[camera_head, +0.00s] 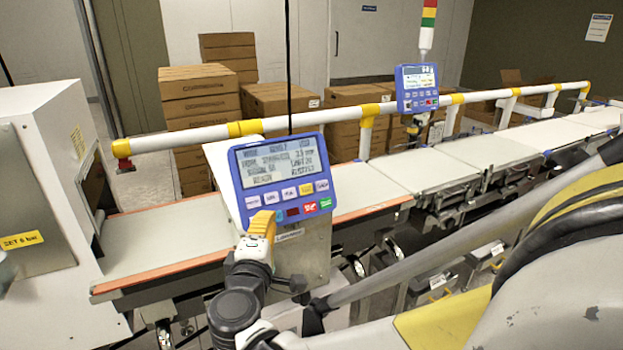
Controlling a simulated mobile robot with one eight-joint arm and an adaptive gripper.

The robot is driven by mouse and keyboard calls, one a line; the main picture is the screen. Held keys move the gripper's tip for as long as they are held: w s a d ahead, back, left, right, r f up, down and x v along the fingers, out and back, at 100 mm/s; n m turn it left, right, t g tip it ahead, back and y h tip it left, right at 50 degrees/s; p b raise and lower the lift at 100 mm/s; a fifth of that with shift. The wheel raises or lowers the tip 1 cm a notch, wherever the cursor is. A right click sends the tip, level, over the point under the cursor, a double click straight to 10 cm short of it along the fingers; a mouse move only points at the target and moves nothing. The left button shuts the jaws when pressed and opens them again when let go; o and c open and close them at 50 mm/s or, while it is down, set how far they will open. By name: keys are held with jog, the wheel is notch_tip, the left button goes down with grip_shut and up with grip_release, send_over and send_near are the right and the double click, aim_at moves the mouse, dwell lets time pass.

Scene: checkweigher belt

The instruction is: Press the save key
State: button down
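A blue control panel (282,180) with a grey text display (278,161) stands tilted in the middle of the camera_head view. Below the display is a row of pale keys (287,195). Under it is a lower row with a cyan, a dark red, a red (310,208) and a green key (325,203). The key labels are too small to read, so I cannot tell which is the save key. My gripper (263,217), yellow and white, is at the panel's lower left edge and hides part of it. I cannot tell whether it touches the panel or whether its fingers are open.
A second blue panel (417,88) stands farther back beside a signal light (428,22). A white and yellow rail (200,136) runs behind the conveyor belt (170,236). A white machine housing (40,190) is at left. Cardboard boxes (200,95) are stacked behind the rail.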

jog(key=shift+w+a+f+b, duration=0.2)
jog(key=shift+w+a+f, duration=0.1)
jog(key=shift+w, duration=0.25)
jog(key=shift+w+a+f+b, duration=0.25)
jog(key=shift+w+a+f, duration=0.1)
jog(key=shift+w, duration=0.15)
jog(key=shift+w+a+f+b, duration=0.2)
jog(key=shift+w+a+f, duration=0.1)
jog(key=shift+w, duration=0.25)
dwell(0.3)
jog(key=shift+w+a+f, duration=0.15)
jog(key=shift+w+a, duration=0.05)
jog(key=shift+w, duration=0.1)
jog(key=shift+w+a+f+b, duration=0.2)
jog(key=shift+w+b, duration=0.1)
jog(key=shift+b, duration=0.1)
dwell(0.6)
jog(key=shift+s+r, duration=0.1)
dwell(0.4)
jog(key=shift+s+d+r, duration=0.3)
jog(key=shift+s+d, duration=0.1)
jog(key=shift+s, duration=0.15)
jog(key=shift+p, duration=0.3)
